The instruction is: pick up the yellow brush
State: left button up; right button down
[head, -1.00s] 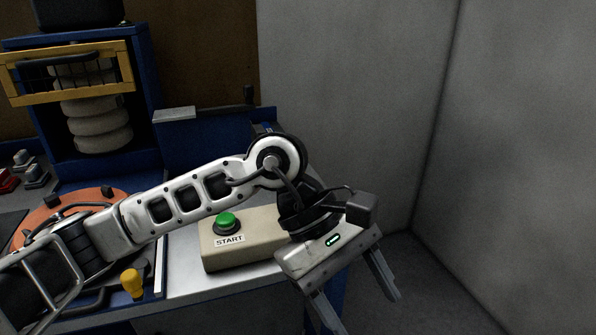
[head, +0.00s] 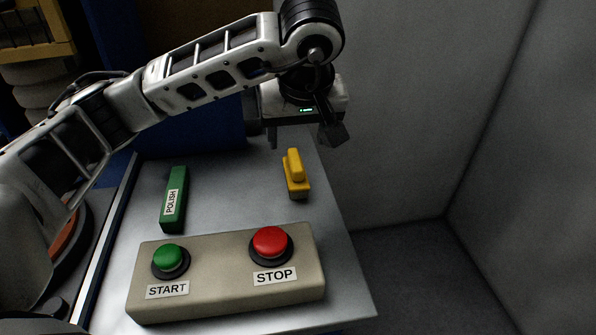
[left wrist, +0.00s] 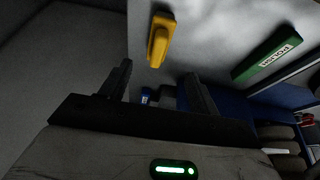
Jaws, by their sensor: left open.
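The yellow brush (head: 296,175) lies on the grey metal table near its right edge, behind the STOP button. It also shows in the left wrist view (left wrist: 158,42), beyond the fingertips and roughly between their lines. My left gripper (head: 298,138) is open and empty, above and behind the brush, apart from it. In the left wrist view both fingers of my left gripper (left wrist: 158,76) are spread with nothing between them. My right gripper is in neither view.
A beige control box (head: 226,278) with a green START button (head: 168,258) and a red STOP button (head: 270,243) stands at the front. A green POLISH bar (head: 174,198) lies left of the brush (head: 296,175). The tabletop between them is clear. Grey walls stand at the right.

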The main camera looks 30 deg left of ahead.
aim_at(295, 159)
pick_arm(q)
jog(key=x, duration=0.4)
jog(key=shift+w+f, duration=0.15)
jog(key=shift+w+a+f+p, duration=0.15)
jog(key=shift+f+p, duration=0.15)
jog(key=shift+f, duration=0.15)
jog(key=x, duration=0.2)
jog(key=p+x, duration=0.1)
jog(key=x, duration=0.2)
jog(key=shift+w+a+r, duration=0.1)
jog(key=shift+w, duration=0.1)
jog(key=c, duration=1.1)
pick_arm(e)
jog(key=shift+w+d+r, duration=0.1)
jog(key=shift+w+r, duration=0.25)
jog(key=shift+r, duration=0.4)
